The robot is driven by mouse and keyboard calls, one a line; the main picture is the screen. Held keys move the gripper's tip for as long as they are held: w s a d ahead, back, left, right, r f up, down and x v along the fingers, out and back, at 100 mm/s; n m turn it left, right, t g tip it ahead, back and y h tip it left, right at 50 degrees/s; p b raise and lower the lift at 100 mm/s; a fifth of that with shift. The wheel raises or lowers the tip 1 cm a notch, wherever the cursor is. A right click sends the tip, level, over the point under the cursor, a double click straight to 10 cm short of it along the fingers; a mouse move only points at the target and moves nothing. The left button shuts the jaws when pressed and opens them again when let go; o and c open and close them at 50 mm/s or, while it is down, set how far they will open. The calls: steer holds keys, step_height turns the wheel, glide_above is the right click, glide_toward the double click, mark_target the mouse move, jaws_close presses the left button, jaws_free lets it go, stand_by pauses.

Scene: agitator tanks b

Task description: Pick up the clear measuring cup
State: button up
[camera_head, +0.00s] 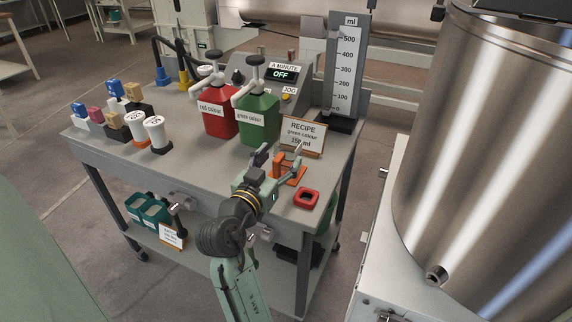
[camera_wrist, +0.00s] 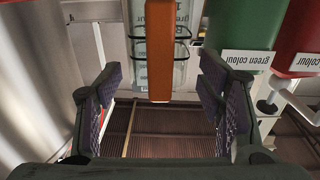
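The clear measuring cup (camera_wrist: 185,50) shows in the wrist view at top centre, with dark bands around it and an upright orange handle (camera_wrist: 159,55) in front. The recipe sign's lettering shows through its clear wall. In the head view the orange handle (camera_head: 280,164) stands out near the table's front right, and the clear body is hard to make out. My gripper (camera_head: 278,157) is open and empty in front of it. In the wrist view its two padded fingers (camera_wrist: 162,80) are spread to either side of the handle, with gaps on both sides.
The recipe sign (camera_head: 303,137) and green (camera_head: 259,117) and red (camera_head: 219,110) canisters stand behind. A red square item (camera_head: 306,198) lies to the right. A tall ml scale (camera_head: 345,68) stands at the back, and a large steel tank (camera_head: 485,150) is at right.

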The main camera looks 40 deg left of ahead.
steer(key=c, duration=1.2)
